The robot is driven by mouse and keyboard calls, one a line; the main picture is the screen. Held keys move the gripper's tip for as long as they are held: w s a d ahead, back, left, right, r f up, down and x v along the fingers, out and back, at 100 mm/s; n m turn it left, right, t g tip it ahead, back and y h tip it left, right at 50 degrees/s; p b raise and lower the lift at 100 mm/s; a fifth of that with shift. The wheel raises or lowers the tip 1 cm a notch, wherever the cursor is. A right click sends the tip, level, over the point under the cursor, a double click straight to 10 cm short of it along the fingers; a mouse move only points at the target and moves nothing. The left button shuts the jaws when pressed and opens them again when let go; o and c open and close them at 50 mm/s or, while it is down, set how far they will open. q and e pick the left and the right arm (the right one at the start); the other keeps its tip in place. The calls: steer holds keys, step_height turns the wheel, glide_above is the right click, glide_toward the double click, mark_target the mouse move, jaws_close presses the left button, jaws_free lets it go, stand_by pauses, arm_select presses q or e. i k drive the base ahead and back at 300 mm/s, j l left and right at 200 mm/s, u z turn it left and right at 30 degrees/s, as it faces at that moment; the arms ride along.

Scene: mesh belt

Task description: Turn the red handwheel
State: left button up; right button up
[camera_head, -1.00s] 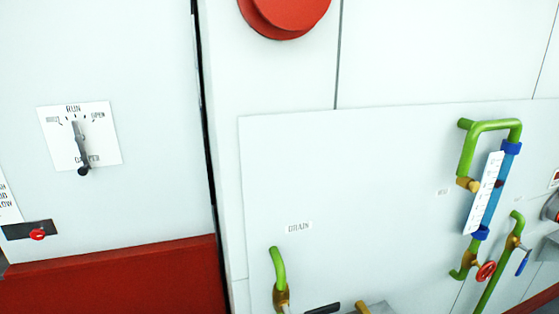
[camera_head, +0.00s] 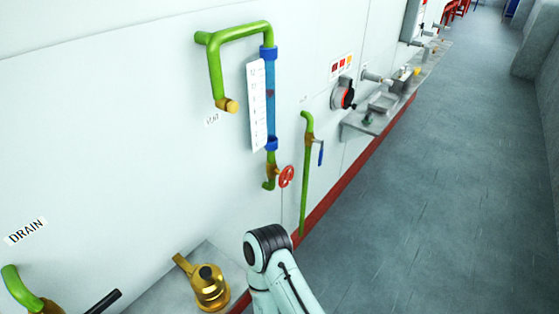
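The red handwheel (camera_head: 286,176) is a small spoked wheel on a brass valve (camera_head: 271,171) at the foot of a blue sight tube (camera_head: 269,100) with a white scale (camera_head: 257,105). Green pipe (camera_head: 240,32) joins the tube at its top and bends down to a brass end. One of my arms comes in from the bottom middle, below the handwheel and apart from it in the picture. Its gripper is not visible, and neither is the other gripper. Nothing touches the handwheel.
A green pipe with a blue lever (camera_head: 320,152) stands right of the handwheel. A brass fitting (camera_head: 209,287) sits on a grey ledge (camera_head: 160,300) at the lower left. Beyond are a red-black dial (camera_head: 344,93) and a metal shelf (camera_head: 362,125). The grey floor (camera_head: 430,200) at right is open.

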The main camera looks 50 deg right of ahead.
mark_target(284, 176)
steer(key=i+l+z, duration=0.15)
steer(key=l, duration=2.05)
steer(key=k, duration=0.05)
